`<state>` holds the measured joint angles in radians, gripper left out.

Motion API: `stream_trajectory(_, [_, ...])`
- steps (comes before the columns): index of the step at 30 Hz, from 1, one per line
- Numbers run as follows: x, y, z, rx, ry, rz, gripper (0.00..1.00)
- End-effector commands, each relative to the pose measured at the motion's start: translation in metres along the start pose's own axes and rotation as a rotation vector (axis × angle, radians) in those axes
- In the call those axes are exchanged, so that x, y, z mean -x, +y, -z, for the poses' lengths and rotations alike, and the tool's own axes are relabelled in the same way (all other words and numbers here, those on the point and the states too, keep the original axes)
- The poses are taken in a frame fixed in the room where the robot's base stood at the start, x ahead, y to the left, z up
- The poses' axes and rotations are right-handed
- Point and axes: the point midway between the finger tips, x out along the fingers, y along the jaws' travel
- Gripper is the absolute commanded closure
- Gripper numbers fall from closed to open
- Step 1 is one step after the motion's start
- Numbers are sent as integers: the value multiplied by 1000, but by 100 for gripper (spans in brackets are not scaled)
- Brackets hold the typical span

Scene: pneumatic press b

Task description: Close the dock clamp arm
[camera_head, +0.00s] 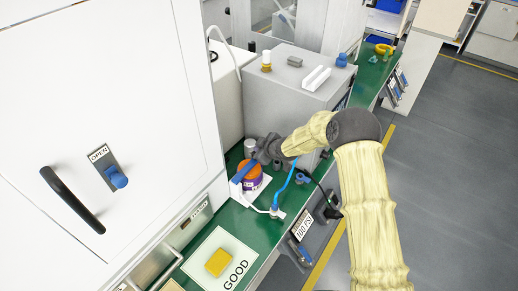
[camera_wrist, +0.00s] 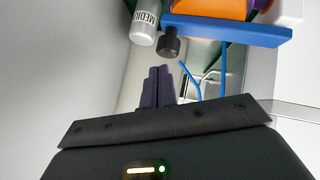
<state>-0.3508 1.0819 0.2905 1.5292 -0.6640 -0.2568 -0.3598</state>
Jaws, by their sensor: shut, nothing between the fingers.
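The dock clamp arm looks like the blue bar (camera_wrist: 232,31) across the top of the wrist view, with a dark round knob (camera_wrist: 169,43) at its left end. In the head view the blue bar (camera_head: 243,171) stands beside an orange and purple round part (camera_head: 251,181) on a white dock. My gripper (camera_head: 262,157) is at the dock and partly covers the bar's far end. In the wrist view my dark fingers (camera_wrist: 158,72) are together and empty, just below the knob. Whether they touch it I cannot tell.
A grey canister (camera_head: 250,147) stands close behind the dock, and its label shows in the wrist view. A blue hose (camera_head: 286,186) rises at the dock's right. A grey box (camera_head: 290,95) stands behind. The white cabinet is at left. A "GOOD" mat (camera_head: 239,255) lies in front.

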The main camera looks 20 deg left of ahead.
Motion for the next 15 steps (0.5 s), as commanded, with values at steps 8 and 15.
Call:
stream_trajectory(8, [4,7,-2,-6,-3,-7,100])
stream_trajectory(15, [20,16,18,-5,-1,-4,100])
